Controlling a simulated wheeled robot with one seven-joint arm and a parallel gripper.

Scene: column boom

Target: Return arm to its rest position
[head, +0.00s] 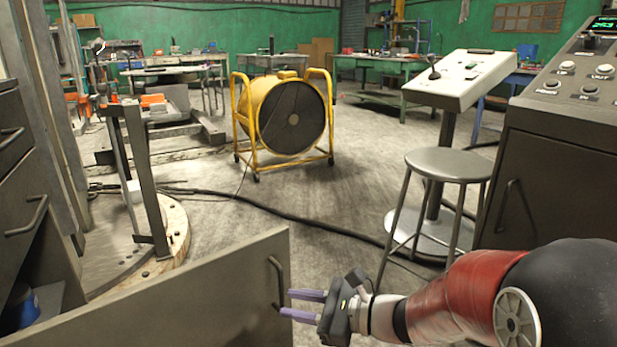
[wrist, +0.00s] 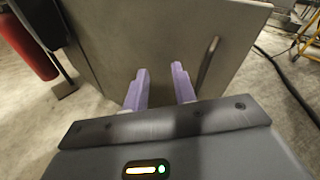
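My gripper (head: 303,305) is at the bottom centre of the head view, with its two purple fingers spread apart and nothing between them. It points left, toward the grey cabinet door (head: 190,300), which stands swung open. The door's dark bar handle (head: 277,283) is close to the fingertips in the head view. In the wrist view the fingers (wrist: 160,85) also show apart in front of the door (wrist: 130,40), with the handle (wrist: 208,62) to the right of them. I cannot tell whether a finger touches the door. My arm (head: 450,295) reaches in from the lower right.
A grey stool (head: 447,165) and a control console (head: 565,130) stand to the right. A yellow drum fan (head: 285,115) stands beyond. A black cable (head: 320,228) crosses the floor. A blue object (head: 20,308) sits inside the cabinet at left. The middle floor is mostly clear.

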